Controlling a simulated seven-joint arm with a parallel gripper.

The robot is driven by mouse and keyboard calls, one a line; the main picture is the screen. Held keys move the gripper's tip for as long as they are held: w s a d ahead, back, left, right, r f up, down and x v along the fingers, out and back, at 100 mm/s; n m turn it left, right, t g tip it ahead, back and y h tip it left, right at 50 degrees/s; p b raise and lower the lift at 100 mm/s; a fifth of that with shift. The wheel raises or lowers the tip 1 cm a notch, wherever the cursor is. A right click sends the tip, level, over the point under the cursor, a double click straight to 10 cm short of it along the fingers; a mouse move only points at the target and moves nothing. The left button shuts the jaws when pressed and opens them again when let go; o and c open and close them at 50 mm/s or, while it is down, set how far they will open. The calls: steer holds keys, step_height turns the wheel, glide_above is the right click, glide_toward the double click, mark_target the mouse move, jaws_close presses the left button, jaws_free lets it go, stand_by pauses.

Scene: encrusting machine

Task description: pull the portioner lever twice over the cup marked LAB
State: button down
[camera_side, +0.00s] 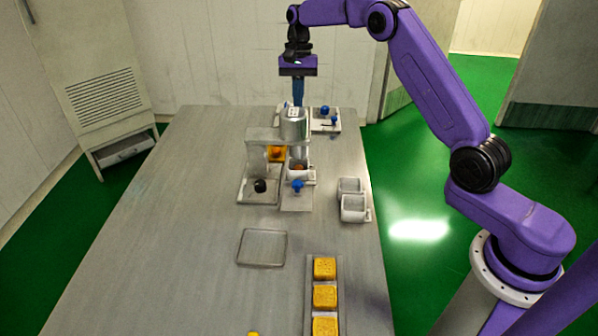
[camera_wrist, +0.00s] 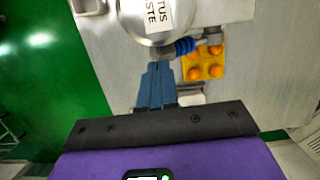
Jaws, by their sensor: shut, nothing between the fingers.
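The portioner is a grey cylinder (camera_side: 293,124) on a pale stand in the side view; its top label is partly readable in the wrist view (camera_wrist: 150,25). A lever with a blue ribbed grip (camera_wrist: 183,46) sticks out of it in the wrist view. My gripper (camera_wrist: 158,68) is shut and empty, its blue fingertips beside the lever grip; I cannot tell if they touch it. In the side view my gripper (camera_side: 298,102) points down behind the cylinder. A white cup (camera_side: 299,175) with something orange inside stands below the cylinder. I cannot read LAB on any cup.
An orange tray with round pieces (camera_wrist: 203,62) lies near the lever. A blue knob (camera_side: 297,186) and a black knob (camera_side: 260,186) stand in front. White containers (camera_side: 354,209) stand right. A clear tray (camera_side: 262,248) and yellow blocks (camera_side: 325,296) are nearer. The left table is clear.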

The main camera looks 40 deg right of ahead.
steer(key=v, duration=0.4)
steer(key=shift+s+a+r, duration=0.15)
steer(key=shift+r, duration=0.1)
stand_by(0.3)
steer(key=s+a+r+n+h, duration=0.1)
steer(key=s+a+n, duration=0.4)
steer(key=s+a, duration=0.3)
steer(key=s+a+r+n+h, duration=0.1)
steer(key=s+a+r+n, duration=0.1)
steer(key=s+a+n, duration=0.7)
steer(key=s+d+f+n, duration=0.2)
steer(key=s+d, duration=0.1)
steer(key=s, duration=0.6)
steer(key=s+d+f+n+t, duration=0.1)
steer(key=s+d+f+n, duration=0.1)
steer(key=s, duration=0.7)
steer(key=s+d+f+n+t, duration=0.1)
steer(key=s+d+n, duration=0.2)
steer(key=s, duration=0.6)
steer(key=shift+d+f+n+y, duration=0.3)
steer(key=shift+d+f, duration=0.1)
steer(key=shift+d, duration=0.05)
